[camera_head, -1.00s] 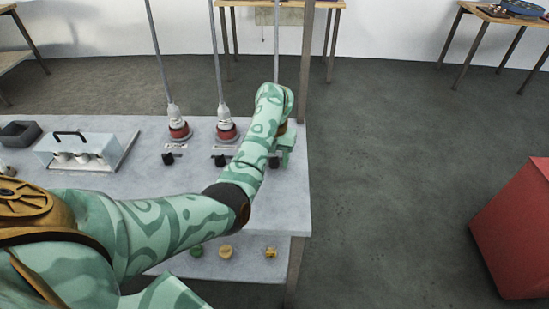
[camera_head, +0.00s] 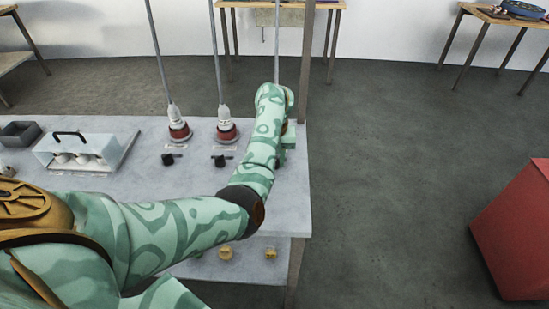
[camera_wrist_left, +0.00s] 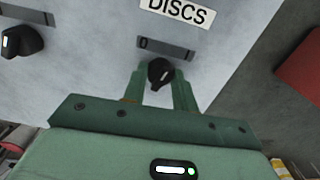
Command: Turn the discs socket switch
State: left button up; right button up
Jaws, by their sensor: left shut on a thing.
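The discs socket switch (camera_wrist_left: 160,72) is a small black rotary knob on the pale grey surface, below a white label reading DISCS (camera_wrist_left: 176,10). A dark strip marked 0 (camera_wrist_left: 146,43) lies between label and knob. In the left wrist view my left gripper (camera_wrist_left: 160,80) has one green finger on each side of the knob and is shut on it. In the head view my left arm hides this knob, and only part of the green gripper (camera_head: 287,147) shows. The knob's exact angle is hard to tell. My right gripper is not in view.
Two other black switches (camera_head: 168,159) (camera_head: 219,161) sit before red sockets (camera_head: 180,133) (camera_head: 227,132) with plugs and cables. A clear-sided box with a black handle (camera_head: 72,155) stands left on the grey table (camera_head: 295,195). A red bin (camera_head: 515,230) stands on the floor right.

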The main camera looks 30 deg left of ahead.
pick_arm(q)
jog(key=n+b, duration=0.1)
jog(key=n, duration=0.2)
jog(key=shift+f+n, duration=0.15)
jog(key=shift+n, duration=0.25)
jog(key=n+b, duration=0.1)
jog(key=n, duration=0.3)
jog(key=shift+n+b, duration=0.3)
jog(key=shift+b, duration=0.1)
jog(key=o, duration=1)
notch_tip(320, 180, up, 16)
jog(key=p, duration=0.6)
jog(key=shift+r+p, duration=0.25)
jog(key=shift+p, duration=0.05)
